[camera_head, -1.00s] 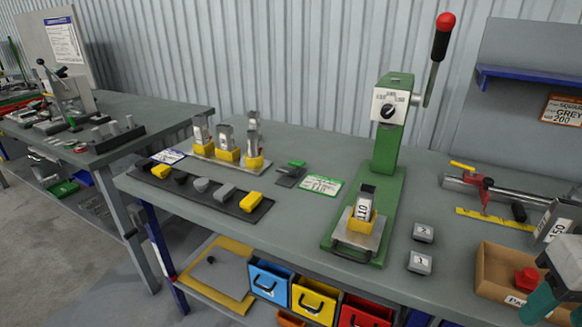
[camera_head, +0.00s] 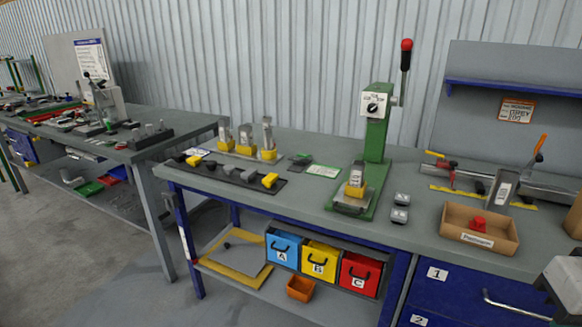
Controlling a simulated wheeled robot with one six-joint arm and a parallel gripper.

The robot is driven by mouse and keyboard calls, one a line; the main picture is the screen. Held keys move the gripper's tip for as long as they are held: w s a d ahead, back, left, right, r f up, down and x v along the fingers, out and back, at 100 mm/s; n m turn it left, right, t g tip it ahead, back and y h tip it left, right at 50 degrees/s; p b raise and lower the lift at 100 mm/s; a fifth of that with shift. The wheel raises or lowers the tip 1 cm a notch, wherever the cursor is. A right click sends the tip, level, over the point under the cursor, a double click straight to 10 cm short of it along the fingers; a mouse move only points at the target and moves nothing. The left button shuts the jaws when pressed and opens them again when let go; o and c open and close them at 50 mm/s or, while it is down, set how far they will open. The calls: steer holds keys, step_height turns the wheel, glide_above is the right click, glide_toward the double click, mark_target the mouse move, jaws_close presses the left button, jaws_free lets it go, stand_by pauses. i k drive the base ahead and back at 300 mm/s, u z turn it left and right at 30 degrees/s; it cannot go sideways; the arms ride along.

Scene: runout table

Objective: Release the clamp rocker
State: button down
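On the right of the bench lies a rail fixture (camera_head: 465,177). A red clamp part (camera_head: 452,179) with a small orange handle (camera_head: 434,154) sits at its left. At its right a lever with an orange grip (camera_head: 541,142) stands tilted up. Which of these is the clamp rocker, I cannot tell for sure. A grey upright block with a label (camera_head: 504,188) stands in front and hides part of the rail. A grey and dark part, likely of my arm, shows at the lower right corner; my gripper's fingers are not visible.
A cardboard box (camera_head: 455,229) with a red object stands in front of the rail. A green press (camera_head: 376,150) with a raised red-knobbed lever stands left of it. Drawers and coloured bins (camera_head: 320,262) are below the bench top.

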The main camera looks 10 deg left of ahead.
mark_target(302, 155)
steer(key=k, duration=0.45)
steer(key=u, duration=0.65)
steer(key=i, duration=0.5)
steer(key=u, duration=0.85)
steer(key=i, duration=1.3)
steer(key=z, duration=0.95)
steer(key=i, duration=0.45)
steer(key=z, duration=0.5)
